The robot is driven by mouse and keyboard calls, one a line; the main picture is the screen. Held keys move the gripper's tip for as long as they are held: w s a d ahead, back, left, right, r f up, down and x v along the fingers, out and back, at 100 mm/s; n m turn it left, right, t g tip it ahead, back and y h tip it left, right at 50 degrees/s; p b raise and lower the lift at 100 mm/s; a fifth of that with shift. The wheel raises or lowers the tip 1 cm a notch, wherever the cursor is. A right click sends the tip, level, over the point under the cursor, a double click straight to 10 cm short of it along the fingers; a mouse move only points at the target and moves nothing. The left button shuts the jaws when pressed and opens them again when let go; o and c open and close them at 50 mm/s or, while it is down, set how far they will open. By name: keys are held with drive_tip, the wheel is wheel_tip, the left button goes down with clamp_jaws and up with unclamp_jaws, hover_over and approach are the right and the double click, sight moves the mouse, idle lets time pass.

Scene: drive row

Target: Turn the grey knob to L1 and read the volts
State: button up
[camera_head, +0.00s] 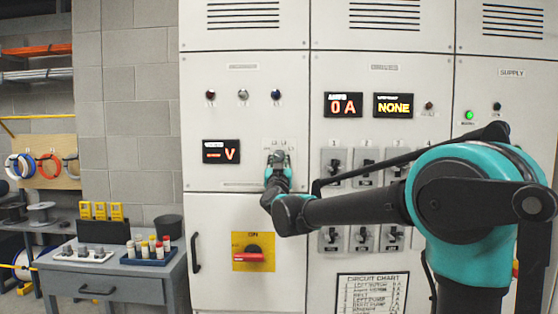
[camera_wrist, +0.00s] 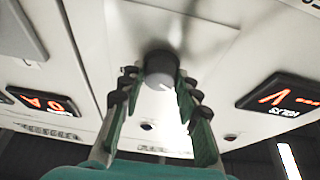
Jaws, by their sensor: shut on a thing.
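The grey knob (camera_wrist: 161,72) sits on the cabinet front in the wrist view, with a short white mark on its face. My gripper (camera_wrist: 158,82) has a finger on each side of it and is shut on it. In the head view my gripper (camera_head: 279,163) reaches the panel below three indicator lamps and hides most of the knob and part of its labels. I cannot read which position the knob points to. The volt display (camera_head: 221,151) left of the knob shows dashes and a V; it also shows upside down in the wrist view (camera_wrist: 283,95).
A red-handled switch (camera_head: 253,256) on a yellow plate is below the knob. To the right are the amps display (camera_head: 343,105) reading 0 A, a display (camera_head: 393,105) reading NONE, and several small breakers. A grey bench (camera_head: 100,284) stands at lower left.

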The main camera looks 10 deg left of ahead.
drive_tip(key=shift+c, duration=0.9)
drive_tip(key=shift+m, duration=0.6)
drive_tip(key=m+h, duration=0.2)
drive_tip(key=shift+a+m, duration=0.15)
drive_tip(key=shift+m, duration=0.25)
drive_tip(key=shift+r+m+g+h, duration=0.1)
drive_tip(key=shift+m+g+h, duration=0.3)
drive_tip(key=shift+m+h, duration=1)
drive_tip(key=shift+m+g+h, duration=0.4)
drive_tip(key=shift+m+h, duration=0.1)
drive_tip(key=shift+m, duration=1.7)
drive_tip(key=o, duration=1.1)
drive_tip(key=shift+o, duration=0.2)
